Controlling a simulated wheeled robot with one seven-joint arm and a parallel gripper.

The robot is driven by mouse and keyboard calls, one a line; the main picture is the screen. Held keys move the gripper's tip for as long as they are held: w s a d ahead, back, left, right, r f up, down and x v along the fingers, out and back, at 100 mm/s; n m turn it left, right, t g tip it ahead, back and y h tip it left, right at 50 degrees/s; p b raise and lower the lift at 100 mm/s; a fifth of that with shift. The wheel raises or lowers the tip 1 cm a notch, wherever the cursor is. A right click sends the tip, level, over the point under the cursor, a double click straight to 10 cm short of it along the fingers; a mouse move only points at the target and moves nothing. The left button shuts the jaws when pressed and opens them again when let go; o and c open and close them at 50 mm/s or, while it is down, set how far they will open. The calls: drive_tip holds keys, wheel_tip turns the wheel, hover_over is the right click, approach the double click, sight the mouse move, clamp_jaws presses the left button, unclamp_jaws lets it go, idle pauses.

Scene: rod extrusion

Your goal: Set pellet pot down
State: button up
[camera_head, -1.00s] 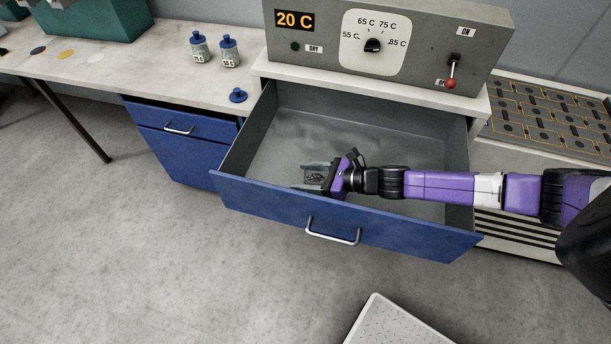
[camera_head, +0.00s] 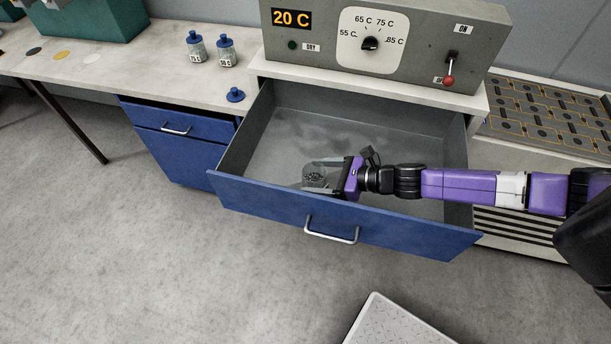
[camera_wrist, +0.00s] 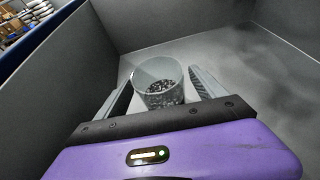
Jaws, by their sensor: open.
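The pellet pot (camera_wrist: 160,80) is a clear, open-topped pot with dark pellets in its lower part. It stands upright in the open drawer (camera_head: 290,135), near the front panel; it also shows in the head view (camera_head: 314,178). My gripper (camera_wrist: 160,82) is open, with one finger on each side of the pot and a visible gap at both sides. In the head view my gripper (camera_head: 318,177) reaches in low from the right. The pot's base is partly hidden behind the gripper body in the wrist view.
The drawer's front panel (camera_head: 340,220) and walls stand close around my gripper; the drawer floor behind is bare. Above is the dryer panel (camera_head: 385,45), reading 20 C. Two blue-capped jars (camera_head: 197,50) and a loose blue lid (camera_head: 235,95) are on the bench.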

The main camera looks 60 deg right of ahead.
drive_tip(key=b+v, duration=0.1)
drive_tip(key=v, duration=0.7)
drive_tip(key=shift+r, duration=0.1)
